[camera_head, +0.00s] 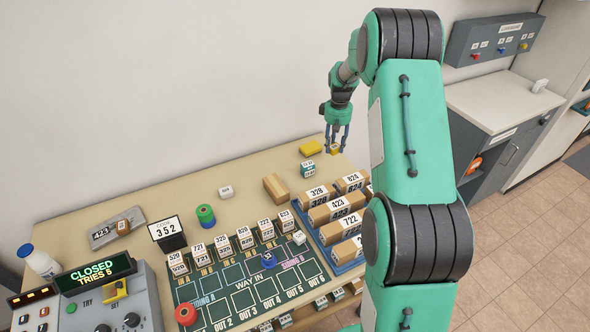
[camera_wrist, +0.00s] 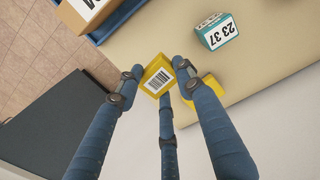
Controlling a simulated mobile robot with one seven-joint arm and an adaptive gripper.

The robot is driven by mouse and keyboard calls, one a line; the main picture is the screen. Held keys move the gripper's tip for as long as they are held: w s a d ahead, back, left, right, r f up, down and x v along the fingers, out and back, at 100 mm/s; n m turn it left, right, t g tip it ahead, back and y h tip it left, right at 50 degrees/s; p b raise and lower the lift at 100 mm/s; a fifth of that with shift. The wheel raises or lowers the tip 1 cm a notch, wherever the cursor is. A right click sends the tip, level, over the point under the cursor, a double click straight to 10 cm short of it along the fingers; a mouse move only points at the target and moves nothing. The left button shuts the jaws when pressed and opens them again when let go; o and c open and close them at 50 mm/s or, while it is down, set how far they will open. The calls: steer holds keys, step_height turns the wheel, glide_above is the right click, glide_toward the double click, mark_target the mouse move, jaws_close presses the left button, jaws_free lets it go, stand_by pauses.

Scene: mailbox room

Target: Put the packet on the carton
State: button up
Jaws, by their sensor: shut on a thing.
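The packet, small and yellow with a barcode label, is between the fingers of my gripper (camera_wrist: 160,78) in the wrist view (camera_wrist: 157,82). In the head view my gripper (camera_head: 337,140) is at the back right of the table, with the packet (camera_head: 335,150) at its fingertips; I cannot tell if it touches the table. My gripper is shut on it. A plain brown carton (camera_head: 275,188) lies left of and nearer than my gripper. Several numbered brown cartons (camera_head: 350,183) stand in blue trays in front of my gripper. I cannot tell which carton the task names.
A yellow block (camera_head: 310,147) and a teal-and-white box (camera_head: 307,169) stand left of my gripper.

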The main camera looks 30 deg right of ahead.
steer(key=s+a+p, duration=0.2)
steer(key=s+a, duration=0.4)
steer(key=a, duration=0.3)
steer(key=s+a+m+p, duration=0.1)
steer(key=s+a+p, duration=0.1)
steer(key=s+a, duration=0.4)
steer(key=s+a+m+p, duration=0.1)
steer(key=s+a+p, duration=0.2)
steer(key=a, duration=1)
steer(key=shift+s+a+r, duration=0.1)
steer(key=shift+s+a, duration=0.1)
steer(key=shift+s, duration=0.55)
steer(key=shift+s+a+r, duration=0.1)
steer(key=shift+s+a, duration=0.05)
steer(key=shift+s, duration=0.55)
steer(key=shift+f, duration=0.1)
glide_above(275, 185)
steer(key=shift+w+f+b, duration=0.1)
steer(key=shift+f+b, duration=0.2)
steer(key=shift+f, duration=0.45)
steer(key=shift+f, duration=1.7)
steer(key=shift+f, duration=0.2)
